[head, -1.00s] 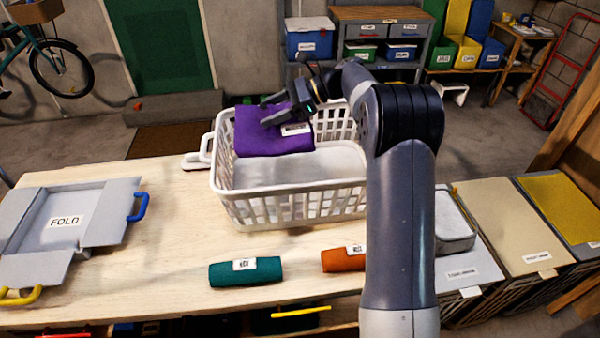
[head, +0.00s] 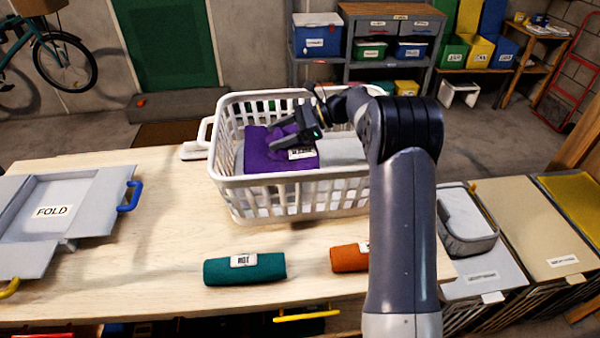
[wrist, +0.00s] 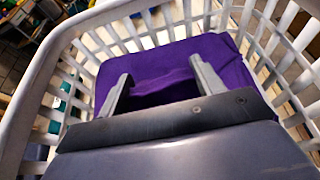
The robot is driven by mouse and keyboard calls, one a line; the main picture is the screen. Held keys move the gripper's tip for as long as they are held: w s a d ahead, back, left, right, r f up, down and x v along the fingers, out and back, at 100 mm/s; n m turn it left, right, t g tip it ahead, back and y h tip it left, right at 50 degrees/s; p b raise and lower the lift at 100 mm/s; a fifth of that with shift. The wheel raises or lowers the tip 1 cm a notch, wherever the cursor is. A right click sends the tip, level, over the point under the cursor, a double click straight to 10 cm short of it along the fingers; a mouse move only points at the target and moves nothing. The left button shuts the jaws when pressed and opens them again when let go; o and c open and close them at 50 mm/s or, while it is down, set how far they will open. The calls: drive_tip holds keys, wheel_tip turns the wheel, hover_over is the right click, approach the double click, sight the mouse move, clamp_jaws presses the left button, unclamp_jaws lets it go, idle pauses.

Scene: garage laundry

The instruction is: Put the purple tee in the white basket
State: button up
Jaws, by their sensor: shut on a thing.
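The purple tee (head: 262,158) is a folded bundle with a small white label, inside the white basket (head: 290,203) on the left side of its interior. It sits below the rim, by a light grey lining or cloth in the basket. My gripper (head: 278,138) reaches in from the right and is shut on the tee. In the wrist view, both fingers of my gripper (wrist: 158,88) press into the purple tee (wrist: 228,58), with the white basket's slatted wall (wrist: 55,75) around it. Whether the tee touches the basket floor is hidden.
A teal roll (head: 245,269) and an orange roll (head: 349,257) lie on the wooden table (head: 140,245) in front of the basket. A grey folding board (head: 60,215) marked FOLD is at the left. Bins with lids (head: 530,225) stand at the right.

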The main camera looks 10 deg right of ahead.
sight(306, 150)
wheel_tip(306, 150, down, 9)
drive_tip(key=shift+r, duration=0.15)
idle(0.4)
drive_tip(key=o, duration=0.6)
drive_tip(key=shift+f, duration=0.2)
drive_tip(key=o, duration=0.5)
drive_tip(key=shift+c, duration=0.2)
drive_tip(key=shift+r, duration=0.15)
drive_tip(key=v, duration=0.7)
drive_tip(key=shift+d+r, duration=0.2)
drive_tip(key=shift+d, duration=0.05)
